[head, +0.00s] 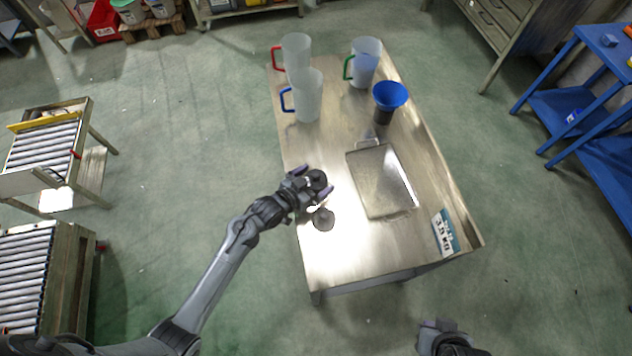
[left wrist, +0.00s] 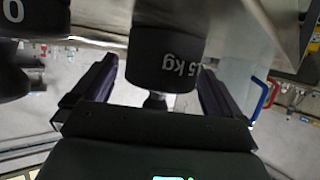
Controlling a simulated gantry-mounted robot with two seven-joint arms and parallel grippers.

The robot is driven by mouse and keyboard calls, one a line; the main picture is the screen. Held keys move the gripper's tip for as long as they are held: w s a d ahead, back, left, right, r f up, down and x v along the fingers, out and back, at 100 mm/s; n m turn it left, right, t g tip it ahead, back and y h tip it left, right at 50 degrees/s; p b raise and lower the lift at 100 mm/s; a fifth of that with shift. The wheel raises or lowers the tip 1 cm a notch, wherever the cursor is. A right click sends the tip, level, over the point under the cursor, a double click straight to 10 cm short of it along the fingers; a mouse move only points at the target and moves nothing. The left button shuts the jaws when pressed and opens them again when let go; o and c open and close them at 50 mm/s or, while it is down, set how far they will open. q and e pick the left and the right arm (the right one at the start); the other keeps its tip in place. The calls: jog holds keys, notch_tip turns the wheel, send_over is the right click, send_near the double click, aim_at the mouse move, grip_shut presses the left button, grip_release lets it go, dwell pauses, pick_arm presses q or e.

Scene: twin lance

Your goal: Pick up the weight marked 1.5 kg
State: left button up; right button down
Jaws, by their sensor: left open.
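My left gripper (head: 312,187) is open, with one finger on each side of this weight.
The wooden table (head: 350,262) also holds a metal tray (head: 378,180), a blue funnel on a dark base (head: 390,95), jugs with red (head: 296,50), blue (head: 308,98) and green (head: 365,65) handles, and a sign reading 3.0 kg (head: 445,234). The table's front left is clear.

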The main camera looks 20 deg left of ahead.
pick_arm(q)
jog(key=shift+w+d+f, duration=0.15)
jog(key=shift+w, duration=0.2)
grip_shut()
jog(key=shift+w+r, duration=0.1)
jog(key=shift+r, duration=0.15)
